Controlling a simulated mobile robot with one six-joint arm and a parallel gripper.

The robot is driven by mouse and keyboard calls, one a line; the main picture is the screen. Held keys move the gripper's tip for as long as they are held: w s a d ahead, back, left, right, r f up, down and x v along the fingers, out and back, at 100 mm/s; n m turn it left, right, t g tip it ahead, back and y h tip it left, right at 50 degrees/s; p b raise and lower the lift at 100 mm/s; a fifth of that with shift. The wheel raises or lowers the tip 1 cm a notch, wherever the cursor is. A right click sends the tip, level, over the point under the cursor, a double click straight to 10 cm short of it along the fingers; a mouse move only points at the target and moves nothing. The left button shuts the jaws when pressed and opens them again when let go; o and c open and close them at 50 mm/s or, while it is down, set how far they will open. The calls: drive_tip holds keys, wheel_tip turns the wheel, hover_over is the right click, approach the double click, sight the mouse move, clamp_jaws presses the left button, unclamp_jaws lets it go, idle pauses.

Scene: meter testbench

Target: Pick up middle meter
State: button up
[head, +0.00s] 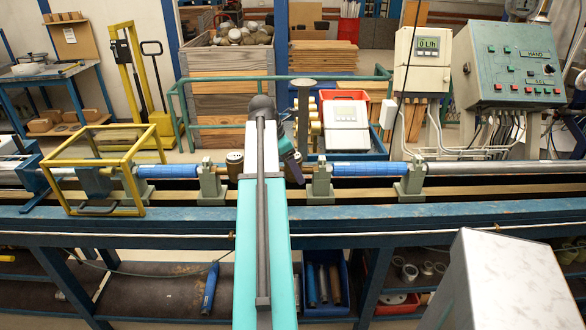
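No meter shows plainly in the middle of the test line. My arm covers that stretch of the bench. Dark cylindrical parts show on either side of my arm, one at the left (235,164) and one at the right (294,166); I cannot tell whether they belong to the middle meter. Blue cylindrical sections sit in the line at left (168,171) and right (369,169). My arm reaches forward over the bench, and a teal and dark wrist part angles down at its right. My gripper's fingers cannot be made out, so neither their opening nor any hold shows.
Grey clamp stands (212,186) (320,184) carry the pipe along the blue bench (400,228). A yellow frame (98,168) stands at left.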

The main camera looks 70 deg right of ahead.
sight(298, 153)
idle(0.4)
drive_tip(key=c, duration=1.7)
drive_tip(key=shift+r, duration=0.1)
drive_tip(key=shift+c, duration=0.2)
drive_tip(key=shift+w+d+r, duration=0.1)
drive_tip(key=shift+r, duration=0.1)
drive_tip(key=shift+r, duration=0.2)
drive_tip(key=shift+r+b, duration=0.7)
drive_tip(key=shift+r, duration=3.9)
